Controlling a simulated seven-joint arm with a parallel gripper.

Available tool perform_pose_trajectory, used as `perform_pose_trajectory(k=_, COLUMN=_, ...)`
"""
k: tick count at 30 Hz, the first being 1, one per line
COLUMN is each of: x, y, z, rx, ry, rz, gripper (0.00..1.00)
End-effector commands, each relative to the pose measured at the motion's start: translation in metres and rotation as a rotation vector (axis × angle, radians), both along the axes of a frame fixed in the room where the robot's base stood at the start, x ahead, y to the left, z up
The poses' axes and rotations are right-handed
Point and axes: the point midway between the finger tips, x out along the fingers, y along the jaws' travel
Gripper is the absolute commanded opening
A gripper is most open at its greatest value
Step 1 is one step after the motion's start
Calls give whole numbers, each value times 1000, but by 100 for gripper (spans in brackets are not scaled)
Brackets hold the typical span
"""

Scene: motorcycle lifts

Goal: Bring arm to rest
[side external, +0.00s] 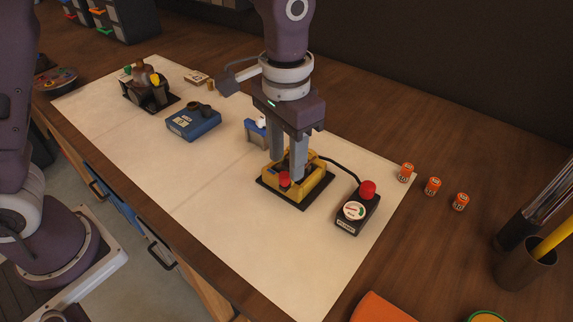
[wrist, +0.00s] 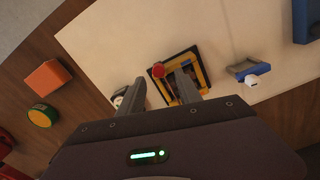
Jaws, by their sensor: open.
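My gripper (side external: 286,168) points straight down over the yellow lift (side external: 313,186) on its black base plate, with its fingers apart. The fingertips reach down to or just above the lift's frame; I cannot tell whether they touch it. A red round part shows at the lift's front beside a finger. In the wrist view my gripper (wrist: 162,82) has one finger over the lift (wrist: 197,58) and the other near the dial. Nothing is visibly held between the fingers. Part of the lift's inside is hidden by the fingers.
A control box (side external: 345,225) with red knob and dial stands right of the lift, joined by a black cable. A blue box (side external: 193,125), a dark model (side external: 148,90) and a blue holder (side external: 255,133) stand left. The front mat is clear.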

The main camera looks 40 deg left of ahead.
Motion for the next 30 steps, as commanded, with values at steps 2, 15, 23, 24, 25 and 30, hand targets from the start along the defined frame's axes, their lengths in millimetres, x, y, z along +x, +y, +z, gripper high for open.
perform_pose_trajectory(k=2, x=1, y=0, z=17, rx=-3, ry=-6, rz=0, gripper=41)
perform_pose_trajectory(k=15, x=0, y=0, z=43, rx=0, ry=-1, rz=0, gripper=41)
perform_pose_trajectory(k=23, x=-52, y=67, z=104, rx=-55, ry=-154, rz=91, gripper=41)
perform_pose_trajectory(k=24, x=-71, y=84, z=114, rx=-65, ry=-201, rz=116, gripper=41)
perform_pose_trajectory(k=25, x=-86, y=95, z=119, rx=-70, ry=-235, rz=135, gripper=41)
perform_pose_trajectory(k=30, x=-157, y=135, z=117, rx=-75, ry=-402, rz=217, gripper=41)
